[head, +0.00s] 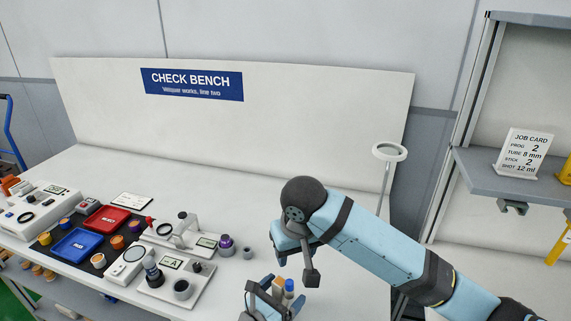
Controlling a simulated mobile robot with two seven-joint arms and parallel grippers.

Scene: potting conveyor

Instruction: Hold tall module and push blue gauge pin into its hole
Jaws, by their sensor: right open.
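My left gripper (271,303) is at the bottom edge of the head view, with its fingers around a small upright piece. The piece has a tan part (279,284) and looks like the tall module; its lower part is hidden by the fingers and the picture edge. A blue-topped pin (289,286) stands upright beside the tan part. I cannot tell how deep it sits. My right gripper (298,258) is open and empty, pointing down just above the pin and module, apart from them.
Left on the bench (330,210) are a blue tray (76,246), a red tray (107,219), gauge stands (178,288) and a purple-topped part (226,242). A round magnifier (389,152) stands behind my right arm. The bench's back middle is clear.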

